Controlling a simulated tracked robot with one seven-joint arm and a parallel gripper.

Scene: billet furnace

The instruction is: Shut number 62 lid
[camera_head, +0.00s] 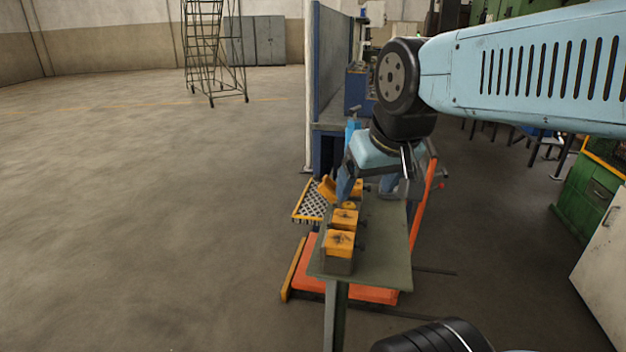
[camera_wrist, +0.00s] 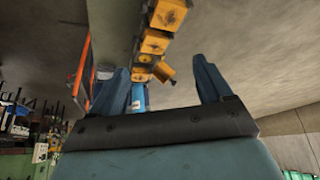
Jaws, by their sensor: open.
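Several boxes with yellow-orange lids stand in a row on a narrow green table (camera_head: 385,245). The near box (camera_head: 340,243) and the one behind it (camera_head: 345,219) have their lids down. Near the far end, one yellow lid (camera_head: 327,188) stands tilted open to the left; in the wrist view the tilted lid (camera_wrist: 166,73) lies between the fingers in the picture, beyond them. The numbers are too small to read, so I cannot tell which is 62. My gripper (camera_head: 364,190) is open and empty over the far end of the row; its blue fingers (camera_wrist: 160,63) are spread apart.
An orange trolley or frame (camera_head: 375,294) stands under and beside the table. A perforated yellow-edged step (camera_head: 309,205) is to its left. A blue panel (camera_head: 333,65) rises behind. Open floor (camera_head: 150,200) lies left; green cabinets (camera_head: 590,195) stand right.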

